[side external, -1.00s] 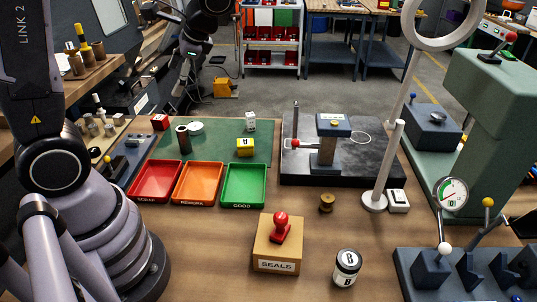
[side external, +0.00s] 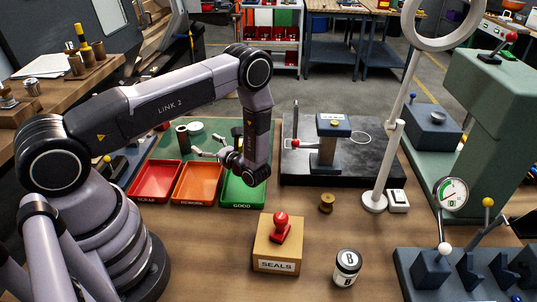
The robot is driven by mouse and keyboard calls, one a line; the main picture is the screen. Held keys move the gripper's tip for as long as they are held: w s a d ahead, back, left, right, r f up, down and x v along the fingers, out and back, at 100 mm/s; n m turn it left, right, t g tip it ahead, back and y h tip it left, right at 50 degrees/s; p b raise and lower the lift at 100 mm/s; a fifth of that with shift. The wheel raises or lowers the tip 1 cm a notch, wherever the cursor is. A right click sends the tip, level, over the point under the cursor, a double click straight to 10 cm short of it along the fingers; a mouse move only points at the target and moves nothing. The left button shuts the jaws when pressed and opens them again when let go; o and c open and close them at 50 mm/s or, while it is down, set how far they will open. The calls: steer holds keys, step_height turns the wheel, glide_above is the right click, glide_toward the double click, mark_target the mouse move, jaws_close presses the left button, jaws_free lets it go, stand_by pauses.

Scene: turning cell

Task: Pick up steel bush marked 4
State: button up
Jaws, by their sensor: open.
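A dark grey hollow cylinder (side external: 182,137), perhaps the steel bush, stands upright on the green mat (side external: 165,151) behind the trays. No number is readable on it, so I cannot tell if it is the one marked 4. My gripper (side external: 204,145) is low over the mat, its fingers spread and pointing left toward the cylinder. The fingers are open and empty, with a gap to the cylinder. A pale round disc (side external: 195,127) lies just behind the cylinder.
Red (side external: 155,182), orange (side external: 197,184) and green (side external: 240,192) trays stand in front of the mat. A dark plate (side external: 370,165) with a gauge post is to the right. A brass spool (side external: 326,203), a seals box (side external: 277,246) and a jar (side external: 346,267) stand in front.

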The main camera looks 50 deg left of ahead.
mark_target(186, 131)
steer(key=a, duration=0.4)
steer(key=s+a, duration=0.1)
steer(key=a, duration=0.7)
steer(key=shift+s+a, duration=0.15)
steer(key=shift+s, duration=0.15)
jaws_close()
